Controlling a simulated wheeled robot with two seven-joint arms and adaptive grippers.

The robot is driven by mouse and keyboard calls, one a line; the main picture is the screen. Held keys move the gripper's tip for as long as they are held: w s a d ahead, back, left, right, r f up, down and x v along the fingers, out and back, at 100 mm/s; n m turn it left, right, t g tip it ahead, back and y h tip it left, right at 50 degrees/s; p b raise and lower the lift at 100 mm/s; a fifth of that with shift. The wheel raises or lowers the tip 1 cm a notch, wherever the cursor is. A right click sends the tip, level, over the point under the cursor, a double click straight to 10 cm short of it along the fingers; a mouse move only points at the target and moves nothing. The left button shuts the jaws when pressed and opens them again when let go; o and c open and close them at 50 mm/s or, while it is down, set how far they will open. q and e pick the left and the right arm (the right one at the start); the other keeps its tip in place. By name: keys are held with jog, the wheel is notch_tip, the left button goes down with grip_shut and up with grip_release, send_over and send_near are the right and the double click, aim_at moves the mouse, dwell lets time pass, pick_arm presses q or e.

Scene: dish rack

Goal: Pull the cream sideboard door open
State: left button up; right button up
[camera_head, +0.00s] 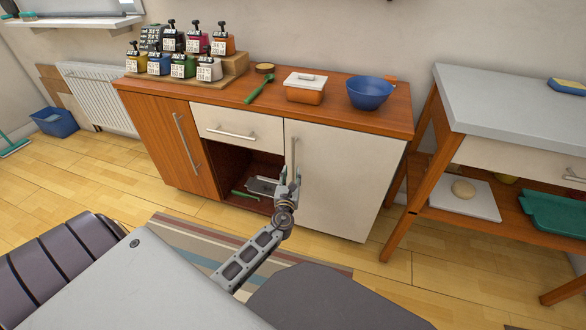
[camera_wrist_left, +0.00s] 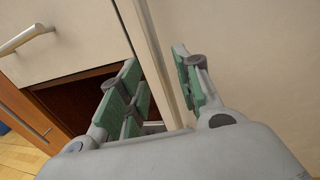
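The cream sideboard door (camera_head: 335,180) is the right front panel of the wooden sideboard (camera_head: 370,118). It looks shut or nearly so; I cannot tell if there is a small gap. Its upright metal handle (camera_head: 294,152) is near its left edge. My left gripper (camera_head: 287,182) is at the handle's lower part, hiding it. In the left wrist view the gripper's green-padded fingers (camera_wrist_left: 160,90) are spread apart, with the cream door (camera_wrist_left: 240,60) behind the right finger. The handle is not clear there, so contact cannot be told. My right gripper is out of view.
Left of the door are a cream drawer (camera_head: 238,128) and an open dark compartment with a green utensil (camera_head: 245,196). A blue bowl (camera_head: 370,92) and a lidded box (camera_head: 304,94) stand on top.

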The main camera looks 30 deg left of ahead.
aim_at(293, 168)
pick_arm(q)
jog(key=x, duration=0.3)
jog(key=shift+w+b, duration=0.15)
jog(key=shift+b, duration=0.15)
jog(key=shift+w+a, duration=0.3)
jog(key=shift+w, duration=0.45)
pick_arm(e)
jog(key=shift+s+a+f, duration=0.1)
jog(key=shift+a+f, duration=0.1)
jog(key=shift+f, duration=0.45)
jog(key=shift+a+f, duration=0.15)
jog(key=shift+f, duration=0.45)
pick_arm(q)
jog(key=shift+c, duration=0.4)
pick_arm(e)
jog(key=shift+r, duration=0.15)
pick_arm(q)
grip_shut()
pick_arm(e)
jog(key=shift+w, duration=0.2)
